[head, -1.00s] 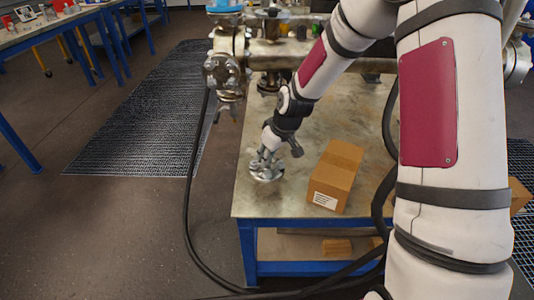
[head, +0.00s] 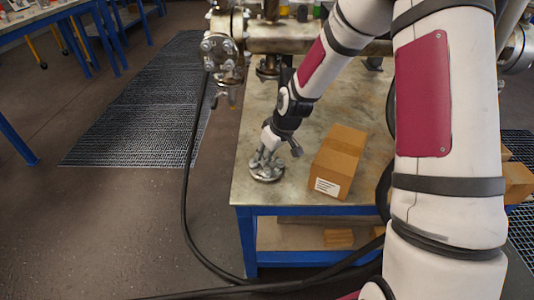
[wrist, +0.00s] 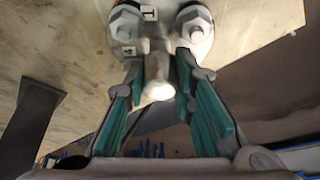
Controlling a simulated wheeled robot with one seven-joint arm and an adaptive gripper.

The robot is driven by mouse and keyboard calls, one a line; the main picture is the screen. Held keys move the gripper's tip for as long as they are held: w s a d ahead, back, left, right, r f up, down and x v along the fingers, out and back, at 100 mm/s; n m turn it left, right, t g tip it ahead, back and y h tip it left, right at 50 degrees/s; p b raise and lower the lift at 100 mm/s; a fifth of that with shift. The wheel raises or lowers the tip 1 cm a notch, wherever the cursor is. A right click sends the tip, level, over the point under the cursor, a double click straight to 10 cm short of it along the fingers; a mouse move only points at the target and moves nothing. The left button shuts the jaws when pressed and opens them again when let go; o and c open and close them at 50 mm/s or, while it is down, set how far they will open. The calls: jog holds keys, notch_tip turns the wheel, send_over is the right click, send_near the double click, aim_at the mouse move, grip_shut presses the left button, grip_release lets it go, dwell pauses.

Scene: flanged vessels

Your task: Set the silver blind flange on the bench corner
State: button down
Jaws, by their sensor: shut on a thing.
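The silver blind flange (head: 267,175) is a small round metal disc with bolts, over the near left part of the bench top (head: 300,198). My gripper (head: 267,160) is shut on it from above. In the wrist view my gripper (wrist: 160,82) has its teal-padded fingers on either side of a bright metal stub in the flange's middle. Two bolt heads of the flange (wrist: 158,32) show there, beside tags marked 1 and 4. The flange is close to the bench's left edge. I cannot tell whether its underside touches the bench.
A cardboard box (head: 340,160) stands on the bench just right of the flange. Flanged pipework (head: 225,50) rises at the back left of the bench. A black cable (head: 188,190) hangs beside the bench's left side. The bench corner nearest me is bare.

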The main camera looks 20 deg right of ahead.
jog(key=shift+f+b, duration=0.3)
jog(key=shift+f, duration=0.05)
jog(key=c, duration=1.3)
grip_release()
jog(key=o, duration=0.5)
jog(key=shift+f, duration=0.1)
jog(key=shift+r+p, duration=2.7)
jog(key=shift+r, duration=0.9)
